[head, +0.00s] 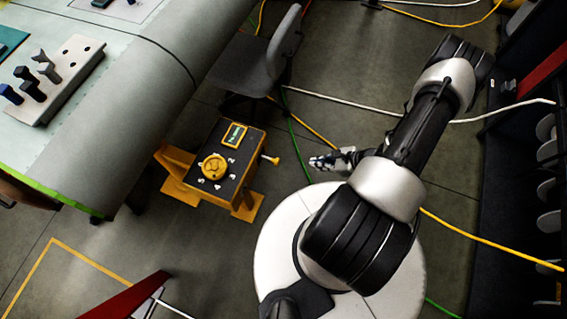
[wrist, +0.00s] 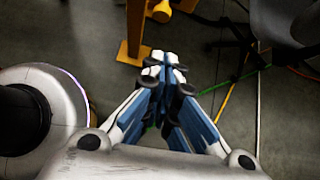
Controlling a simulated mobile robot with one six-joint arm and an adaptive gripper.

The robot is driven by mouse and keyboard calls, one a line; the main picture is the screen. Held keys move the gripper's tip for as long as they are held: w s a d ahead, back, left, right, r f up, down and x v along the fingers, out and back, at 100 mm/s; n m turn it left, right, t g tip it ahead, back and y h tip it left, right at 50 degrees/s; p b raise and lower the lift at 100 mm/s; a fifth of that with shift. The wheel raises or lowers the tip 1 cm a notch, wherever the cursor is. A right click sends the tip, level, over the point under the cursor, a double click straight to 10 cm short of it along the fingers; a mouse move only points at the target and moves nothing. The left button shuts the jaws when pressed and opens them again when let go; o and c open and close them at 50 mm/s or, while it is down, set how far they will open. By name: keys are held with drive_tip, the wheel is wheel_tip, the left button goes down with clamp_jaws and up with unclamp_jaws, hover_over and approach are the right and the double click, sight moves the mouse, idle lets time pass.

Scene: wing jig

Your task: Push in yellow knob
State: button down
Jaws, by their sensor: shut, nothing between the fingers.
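A yellow knob (head: 273,160) on a short stem sticks out from the right side of a dark-topped yellow control box (head: 228,146). In the wrist view the yellow knob (wrist: 162,13) shows at the top edge, beyond my fingertips. The box top also carries a round yellow dial (head: 214,167) with number marks around it and a small display (head: 235,134). My gripper (head: 320,163) is to the right of the knob, apart from it, with its fingers pointing towards the box. In the wrist view my gripper (wrist: 163,62) has its fingers together and holds nothing.
A large grey wing panel (head: 150,90) fills the upper left, with a tool block (head: 62,80) on it. A grey chair (head: 255,65) stands behind the box. Yellow, green and white cables cross the floor. Bare floor lies between gripper and knob.

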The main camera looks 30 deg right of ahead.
sight(274, 161)
drive_tip(key=a+r+b+x, duration=0.1)
drive_tip(key=b+x, duration=0.3)
drive_tip(key=x, duration=0.9)
drive_tip(key=shift+w+a+f+m, duration=0.2)
drive_tip(key=shift+w+a+m, duration=0.15)
drive_tip(key=shift+m, duration=0.05)
